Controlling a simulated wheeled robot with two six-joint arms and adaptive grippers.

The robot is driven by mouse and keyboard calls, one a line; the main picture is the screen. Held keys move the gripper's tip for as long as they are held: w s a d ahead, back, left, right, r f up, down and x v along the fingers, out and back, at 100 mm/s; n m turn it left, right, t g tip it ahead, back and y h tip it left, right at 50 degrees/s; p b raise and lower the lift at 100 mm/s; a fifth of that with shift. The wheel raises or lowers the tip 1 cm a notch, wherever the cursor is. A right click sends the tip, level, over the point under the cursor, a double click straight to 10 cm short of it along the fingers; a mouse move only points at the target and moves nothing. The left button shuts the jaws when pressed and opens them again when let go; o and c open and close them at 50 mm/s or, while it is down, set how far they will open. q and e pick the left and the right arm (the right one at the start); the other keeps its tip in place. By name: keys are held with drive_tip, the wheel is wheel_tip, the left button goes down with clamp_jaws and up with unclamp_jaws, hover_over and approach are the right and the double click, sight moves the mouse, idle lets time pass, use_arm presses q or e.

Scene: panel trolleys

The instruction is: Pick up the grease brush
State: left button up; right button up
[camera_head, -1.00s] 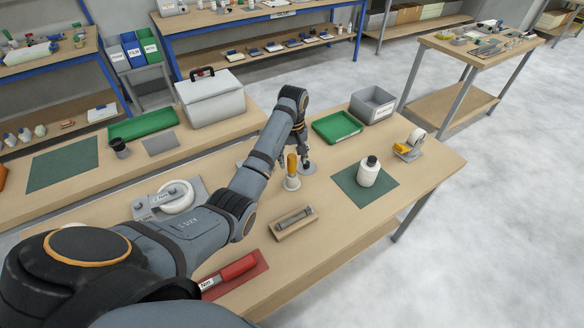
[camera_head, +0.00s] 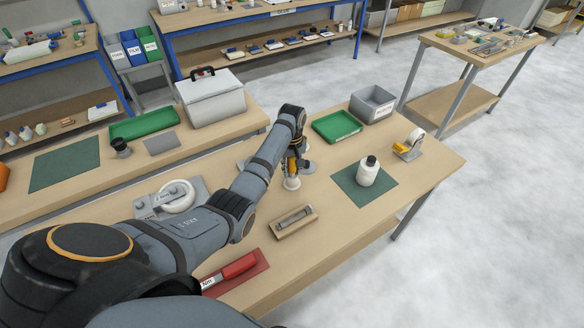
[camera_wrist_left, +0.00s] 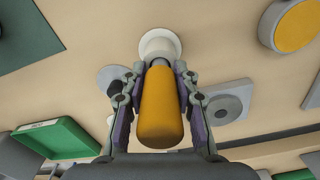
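The grease brush (camera_head: 291,166) has a yellow-orange handle and stands upright in a round white holder (camera_head: 292,183) on the near workbench. In the left wrist view the yellow handle (camera_wrist_left: 160,115) fills the space between my left gripper's fingers, with the white holder (camera_wrist_left: 160,44) beyond it. My left gripper (camera_head: 297,163) is around the brush handle, one finger on each side. The fingers look slightly apart from the handle, and a firm hold does not show. My arm hides part of the brush in the head view. My right gripper is not in view.
Near the brush are a wooden block with a grey cylinder (camera_head: 295,221), a white bottle (camera_head: 368,171) on a green mat, a green tray (camera_head: 337,126), a grey bin (camera_head: 373,104) and a tape dispenser (camera_head: 410,145). A red tool (camera_head: 236,270) lies nearer.

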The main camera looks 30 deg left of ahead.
use_arm(q)
clamp_jaws()
wheel_tip(320, 180, up, 10)
drive_tip(key=shift+r+b, duration=0.1)
drive_tip(key=shift+b, duration=0.55)
